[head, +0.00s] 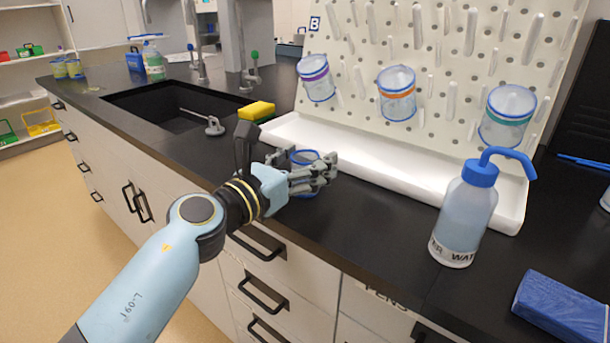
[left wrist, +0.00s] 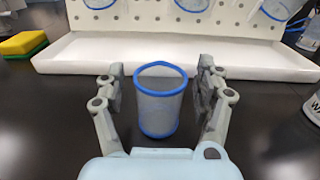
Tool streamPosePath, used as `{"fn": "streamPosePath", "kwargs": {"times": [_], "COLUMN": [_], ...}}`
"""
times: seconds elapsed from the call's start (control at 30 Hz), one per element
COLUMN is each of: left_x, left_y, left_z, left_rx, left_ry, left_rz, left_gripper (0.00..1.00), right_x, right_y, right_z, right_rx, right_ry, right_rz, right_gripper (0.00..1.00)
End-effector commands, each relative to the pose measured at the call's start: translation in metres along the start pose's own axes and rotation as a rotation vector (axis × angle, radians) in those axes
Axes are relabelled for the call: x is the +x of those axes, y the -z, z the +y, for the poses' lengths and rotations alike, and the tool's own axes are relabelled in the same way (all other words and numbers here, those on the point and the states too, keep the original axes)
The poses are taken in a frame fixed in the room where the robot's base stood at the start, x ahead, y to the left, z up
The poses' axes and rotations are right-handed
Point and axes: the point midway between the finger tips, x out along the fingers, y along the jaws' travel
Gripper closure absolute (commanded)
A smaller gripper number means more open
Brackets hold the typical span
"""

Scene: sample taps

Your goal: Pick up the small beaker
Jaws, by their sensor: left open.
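The small beaker is a clear cup with a blue rim. It stands upright on the black counter in the left wrist view (left wrist: 160,103), between the two open fingers of my left gripper (left wrist: 160,90), with a gap on each side. In the head view the beaker (head: 305,157) is mostly hidden behind my left gripper (head: 312,175), and only its blue rim and a little of its wall show. My right gripper is not in view.
A white drip tray (head: 400,173) lies behind the beaker under a pegboard (head: 440,60) with banded beakers hanging on it. A yellow sponge (head: 257,111) lies by the sink (head: 170,105). A wash bottle (head: 465,215) and a blue pack (head: 563,306) stand to the right.

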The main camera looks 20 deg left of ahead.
Motion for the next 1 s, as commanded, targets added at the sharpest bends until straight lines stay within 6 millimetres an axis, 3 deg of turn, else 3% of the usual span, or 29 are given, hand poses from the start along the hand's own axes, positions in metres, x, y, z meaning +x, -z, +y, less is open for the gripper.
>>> {"fn": "streamPosePath", "kwargs": {"times": [0.13, 0.47, 0.57, 1.0], "left_x": [0.000, -0.001, -0.001, 0.000], "left_y": [0.000, 0.000, 0.000, -0.011], "left_z": [0.000, 0.000, 0.000, 0.007], "left_rx": [0.000, -0.001, -0.001, -0.001], "left_ry": [0.000, 0.000, 0.000, 0.001], "left_rz": [0.000, 0.000, -0.001, -0.001], "left_gripper": [0.29, 0.72, 0.79, 0.79], "right_x": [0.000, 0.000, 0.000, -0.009], "right_y": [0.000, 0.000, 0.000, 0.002], "right_z": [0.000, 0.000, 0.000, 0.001], "right_rx": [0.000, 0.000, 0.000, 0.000], "right_ry": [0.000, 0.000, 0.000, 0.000], "right_rz": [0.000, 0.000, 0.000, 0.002], "right_gripper": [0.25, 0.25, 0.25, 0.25]}}
